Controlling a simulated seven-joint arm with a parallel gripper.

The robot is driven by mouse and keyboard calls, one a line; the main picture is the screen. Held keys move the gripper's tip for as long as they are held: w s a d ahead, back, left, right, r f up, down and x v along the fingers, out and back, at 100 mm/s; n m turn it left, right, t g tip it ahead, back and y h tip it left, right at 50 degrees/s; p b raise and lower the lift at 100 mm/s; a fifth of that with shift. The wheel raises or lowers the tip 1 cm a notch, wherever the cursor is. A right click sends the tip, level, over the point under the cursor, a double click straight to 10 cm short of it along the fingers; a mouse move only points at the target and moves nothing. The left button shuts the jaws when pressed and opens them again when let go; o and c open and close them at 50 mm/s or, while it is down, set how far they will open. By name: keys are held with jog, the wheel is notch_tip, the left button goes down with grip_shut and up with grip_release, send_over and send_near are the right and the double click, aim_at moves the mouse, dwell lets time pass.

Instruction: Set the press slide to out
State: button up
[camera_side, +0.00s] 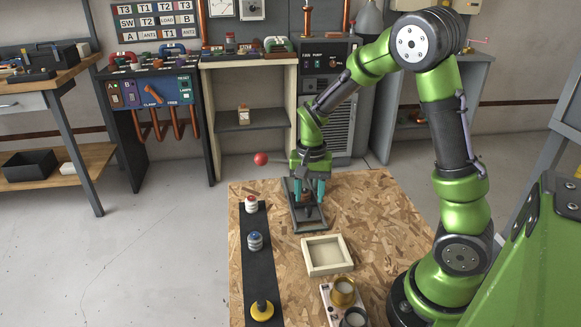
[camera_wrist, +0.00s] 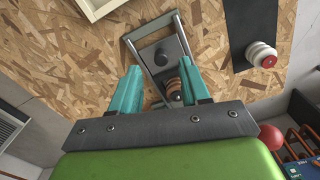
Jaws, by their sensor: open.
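The press (camera_side: 312,224) stands on the far part of the chipboard table, with a grey frame-like base. It also shows in the wrist view (camera_wrist: 133,45), with a dark round knob (camera_wrist: 163,56) inside the frame and a brown ringed part (camera_wrist: 174,88) behind it.
A cream tray (camera_side: 327,270) lies in front of the press. Bare chipboard (camera_side: 375,210) is free at right.

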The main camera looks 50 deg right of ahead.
notch_tip(320, 180, up, 12)
dwell(0.3)
jog(key=shift+r, duration=0.1)
jog(key=s+a+r+n+t+y, duration=0.1)
jog(key=s+a+r+n+t, duration=0.1)
jog(key=s+a+n+t, duration=0.1)
jog(key=s+a+r+n+t+y, duration=0.1)
jog(key=s+a+r+n+t, duration=0.2)
jog(key=s+a, duration=0.5)
jog(key=shift+a+n+t, duration=0.6)
jog(key=shift+a+n, duration=0.1)
jog(key=shift+n, duration=0.3)
